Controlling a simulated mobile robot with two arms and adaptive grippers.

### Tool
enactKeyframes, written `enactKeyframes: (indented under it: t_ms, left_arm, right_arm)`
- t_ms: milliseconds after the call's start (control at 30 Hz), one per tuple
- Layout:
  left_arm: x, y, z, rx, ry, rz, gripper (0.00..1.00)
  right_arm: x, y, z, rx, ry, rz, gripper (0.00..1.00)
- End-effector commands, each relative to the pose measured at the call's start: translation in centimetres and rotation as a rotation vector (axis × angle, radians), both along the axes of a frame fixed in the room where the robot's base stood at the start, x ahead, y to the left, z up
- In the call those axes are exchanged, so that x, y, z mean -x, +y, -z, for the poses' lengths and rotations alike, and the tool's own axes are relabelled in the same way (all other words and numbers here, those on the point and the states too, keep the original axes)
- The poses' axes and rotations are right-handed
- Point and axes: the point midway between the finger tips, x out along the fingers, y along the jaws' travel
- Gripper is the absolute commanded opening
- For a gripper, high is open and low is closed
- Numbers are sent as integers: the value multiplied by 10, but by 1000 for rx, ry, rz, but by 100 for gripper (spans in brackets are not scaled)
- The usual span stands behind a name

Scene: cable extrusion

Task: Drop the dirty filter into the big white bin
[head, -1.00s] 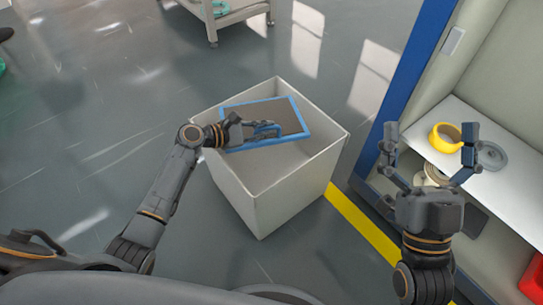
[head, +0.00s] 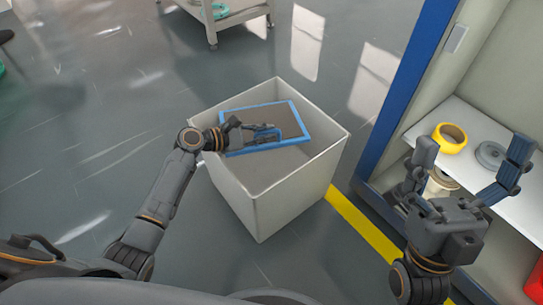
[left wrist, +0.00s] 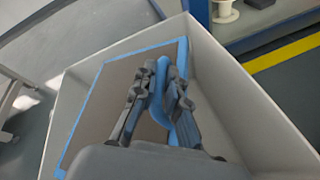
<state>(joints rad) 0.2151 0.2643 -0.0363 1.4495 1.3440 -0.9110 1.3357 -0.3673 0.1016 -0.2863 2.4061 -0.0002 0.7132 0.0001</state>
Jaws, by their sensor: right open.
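The dirty filter (head: 252,118), a brown panel in a blue frame, is tilted inside the mouth of the big white bin (head: 250,205), near rim height. It also shows in the left wrist view (left wrist: 105,95). My left gripper (head: 275,133) is over the bin with its fingers on either side of the filter's blue handle (left wrist: 162,85), seemingly shut on it. Whether the filter touches the bin wall is unclear. My right gripper (head: 468,170) is open and empty in front of the shelf at right.
A shelf (head: 485,125) at right holds a yellow ring (head: 450,138), a grey disc (head: 490,155) and a pale spool (head: 440,183). A blue post (head: 410,85) stands right of the bin. A yellow floor stripe (head: 362,227) runs beside it.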

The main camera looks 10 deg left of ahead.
Motion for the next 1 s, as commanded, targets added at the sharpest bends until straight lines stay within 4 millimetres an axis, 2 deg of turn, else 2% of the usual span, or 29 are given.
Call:
enactKeyframes:
  t_ms: [33, 100, 133, 467, 567, 1000]
  left_arm:
    - [0, 0, -1, 0, -2, 0, 22]
    - [0, 0, -1, 0, -2, 0, 36]
    - [0, 0, -1, 0, -2, 0, 39]
    - [2, 2, 0, 0, 2, 0, 39]
    - [8, 10, -3, -3, 0, -2, 39]
    - [64, 70, -31, -2, 1, 0, 39]
  right_arm:
    - [0, 0, 0, 0, 0, 0, 98]
    - [0, 0, 0, 0, 0, 0, 98]
    - [0, 0, 0, 0, 0, 0, 98]
    - [0, 0, 0, -1, 2, -1, 98]
    - [0, 0, 0, -1, 2, -1, 98]
    - [0, 0, 0, 1, 2, 0, 98]
